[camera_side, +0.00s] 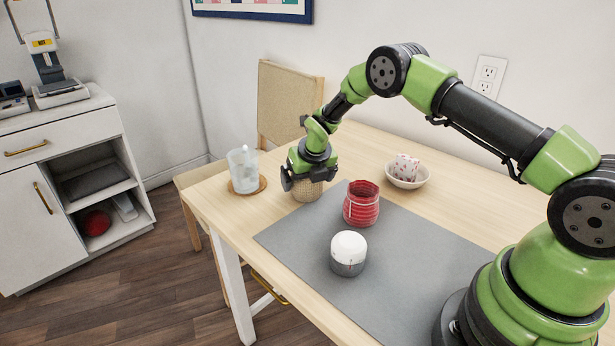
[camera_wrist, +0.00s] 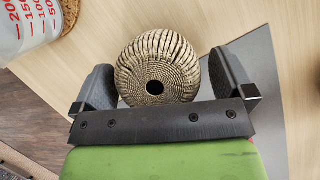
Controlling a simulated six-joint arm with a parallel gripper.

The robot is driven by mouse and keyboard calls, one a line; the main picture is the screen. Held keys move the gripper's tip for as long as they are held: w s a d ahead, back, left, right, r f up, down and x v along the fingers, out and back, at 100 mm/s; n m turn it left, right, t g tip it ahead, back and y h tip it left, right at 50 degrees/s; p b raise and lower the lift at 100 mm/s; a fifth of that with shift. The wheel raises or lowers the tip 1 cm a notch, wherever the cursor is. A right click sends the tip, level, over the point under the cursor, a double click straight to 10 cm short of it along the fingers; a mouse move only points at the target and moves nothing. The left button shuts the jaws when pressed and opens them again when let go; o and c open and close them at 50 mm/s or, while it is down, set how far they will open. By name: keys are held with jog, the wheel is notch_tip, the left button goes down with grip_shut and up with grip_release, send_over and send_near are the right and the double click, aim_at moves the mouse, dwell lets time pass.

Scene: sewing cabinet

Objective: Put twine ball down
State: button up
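The twine ball (camera_side: 307,191) is tan and tightly wound, and looks to rest on the wooden table between the glass beaker and the red spool. In the wrist view the ball (camera_wrist: 157,60) shows its ridged windings and a dark round hole facing the camera. My gripper (camera_side: 309,178) is right above it, pointing down. In the wrist view the fingers of my gripper (camera_wrist: 164,80) stand one on each side of the ball. The left finger is very close to it, and a narrow gap shows on the right. The gripper looks open. The ball's top is partly hidden in the side view.
The beaker (camera_side: 243,169) stands on a round coaster (camera_side: 262,186) left of the ball. The red spool (camera_side: 361,204) and a white-topped jar (camera_side: 348,253) are on the grey mat (camera_side: 411,262). A white bowl (camera_side: 408,182) is behind. A chair (camera_side: 290,100) stands at the far edge.

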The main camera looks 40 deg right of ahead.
jog(key=shift+r, duration=0.15)
jog(key=s+a+r+m, duration=0.2)
jog(key=s+r+m, duration=0.2)
jog(key=r, duration=0.6)
jog(key=s+a+r+m, duration=0.2)
jog(key=s+r+m, duration=0.25)
jog(key=r, duration=0.55)
jog(key=s+a+r+m+t+y, duration=0.1)
jog(key=s+a+r+m, duration=0.1)
jog(key=s+m, duration=0.5)
jog(key=s+a+r+m+t+y, duration=0.1)
jog(key=s+a+r+m, duration=0.2)
jog(key=s+m, duration=0.5)
jog(key=s+a+r+m+t+y, duration=0.1)
jog(key=s+a+r+m, duration=0.1)
jog(key=s+m, duration=0.6)
jog(key=r+m, duration=0.1)
jog(key=m, duration=0.3)
jog(key=shift+a+y, duration=0.15)
jog(key=shift+y, duration=0.15)
